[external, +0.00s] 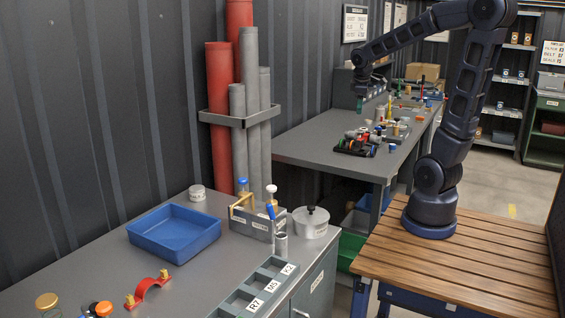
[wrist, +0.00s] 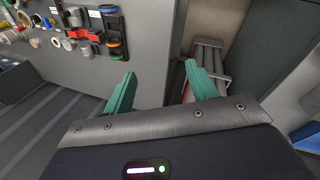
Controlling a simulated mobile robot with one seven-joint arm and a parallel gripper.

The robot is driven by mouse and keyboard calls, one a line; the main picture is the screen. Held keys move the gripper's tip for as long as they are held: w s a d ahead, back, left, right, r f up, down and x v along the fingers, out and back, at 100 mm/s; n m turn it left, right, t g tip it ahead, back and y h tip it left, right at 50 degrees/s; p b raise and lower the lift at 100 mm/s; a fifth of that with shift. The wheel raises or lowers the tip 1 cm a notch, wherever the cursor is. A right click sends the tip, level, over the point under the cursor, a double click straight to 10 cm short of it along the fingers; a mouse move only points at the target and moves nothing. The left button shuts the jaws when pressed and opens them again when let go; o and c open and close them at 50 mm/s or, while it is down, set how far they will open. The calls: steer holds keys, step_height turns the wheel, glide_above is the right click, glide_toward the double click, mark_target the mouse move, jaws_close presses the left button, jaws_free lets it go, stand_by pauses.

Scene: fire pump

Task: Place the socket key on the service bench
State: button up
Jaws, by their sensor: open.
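My gripper (external: 361,102) hangs from the arm above the far grey bench (external: 315,137), near its wall side. In the wrist view its two teal fingers (wrist: 160,88) stand wide apart with nothing between them. I cannot pick out the socket key with certainty in either view. Two grey benches show, the far one and the near one (external: 95,262); no label tells which is the service bench. A black tray of small tools (external: 355,147) lies on the far bench; a dark tool holder also shows at the top left of the wrist view (wrist: 92,30).
The near bench carries a blue tray (external: 174,232), a red clamp (external: 148,291), a grey caddy (external: 256,226), a lidded pot (external: 310,222) and a labelled rack (external: 254,289). Red and grey pipes (external: 218,110) stand against the wall. The far bench's near-left surface is clear.

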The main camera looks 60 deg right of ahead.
steer(key=s+a+r+m+t+y, duration=0.1)
steer(key=s+a, duration=0.5)
steer(key=a, duration=0.3)
steer(key=s+a+r+m+t+y, duration=0.1)
steer(key=s+a+m+t+y, duration=0.1)
steer(key=s+a, duration=0.4)
steer(key=a, duration=0.4)
